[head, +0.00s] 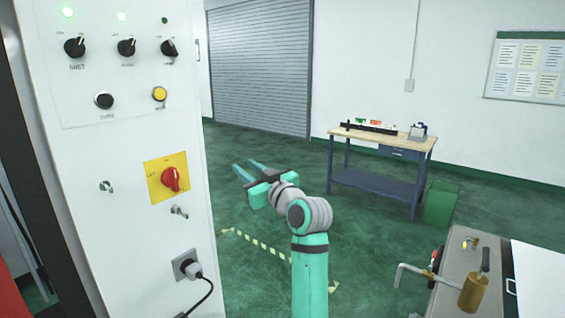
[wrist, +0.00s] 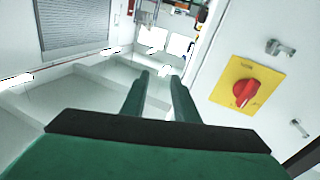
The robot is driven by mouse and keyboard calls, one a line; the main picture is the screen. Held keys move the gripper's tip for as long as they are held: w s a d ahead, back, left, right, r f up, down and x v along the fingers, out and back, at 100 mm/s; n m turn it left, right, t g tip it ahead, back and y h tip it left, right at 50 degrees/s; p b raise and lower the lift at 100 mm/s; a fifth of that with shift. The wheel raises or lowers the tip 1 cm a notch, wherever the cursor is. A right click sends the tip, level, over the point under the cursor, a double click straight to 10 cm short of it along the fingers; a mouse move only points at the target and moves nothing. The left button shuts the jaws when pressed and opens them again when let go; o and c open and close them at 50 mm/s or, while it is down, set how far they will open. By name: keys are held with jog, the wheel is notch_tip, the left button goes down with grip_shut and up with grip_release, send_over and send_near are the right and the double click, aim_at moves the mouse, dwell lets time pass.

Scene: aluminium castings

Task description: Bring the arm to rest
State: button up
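My gripper (head: 243,164) is held out in the air at mid-height, to the right of a white control cabinet (head: 120,215). Its two teal fingers are apart with nothing between them. In the wrist view my gripper (wrist: 160,76) also shows two separate, empty fingers. The cabinet's red rotary switch (head: 170,179) on a yellow plate is to the left of the gripper, and the red switch also shows at the right of the wrist view (wrist: 245,93). The gripper appears clear of the cabinet.
A workbench (head: 383,136) with small items stands at the back right, beside a green bin (head: 440,203). A grey surface (head: 443,290) with a brass-coloured cylinder (head: 473,292) is at lower right. A plug with a black cable (head: 208,290) sticks out of the cabinet. Green floor is open around the arm.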

jog(key=s+d+f+m+t+h, duration=0.1)
jog(key=s+d+f+m+h, duration=0.15)
jog(key=f, duration=1.05)
jog(key=s+d+f+m+t+h, duration=0.1)
jog(key=s+f+m+h, duration=0.15)
jog(key=f, duration=1.15)
jog(key=s+d+f+m+h, duration=0.3)
jog(key=s+f+m, duration=0.1)
jog(key=s+f, duration=1.25)
jog(key=s+d+f+h, duration=0.1)
jog(key=s+f, duration=0.2)
jog(key=s, duration=0.3)
jog(key=s+f+g+h, duration=0.1)
jog(key=s+f, duration=0.2)
jog(key=s, duration=0.4)
jog(key=s+d+f+h, duration=0.1)
jog(key=s+f, duration=0.2)
jog(key=s, duration=0.3)
jog(key=s+r, duration=0.3)
jog(key=s, duration=0.7)
jog(key=s+d+r, duration=0.1)
jog(key=s+r, duration=0.2)
jog(key=s, duration=0.8)
jog(key=shift+g, duration=0.3)
jog(key=shift+o, duration=0.2)
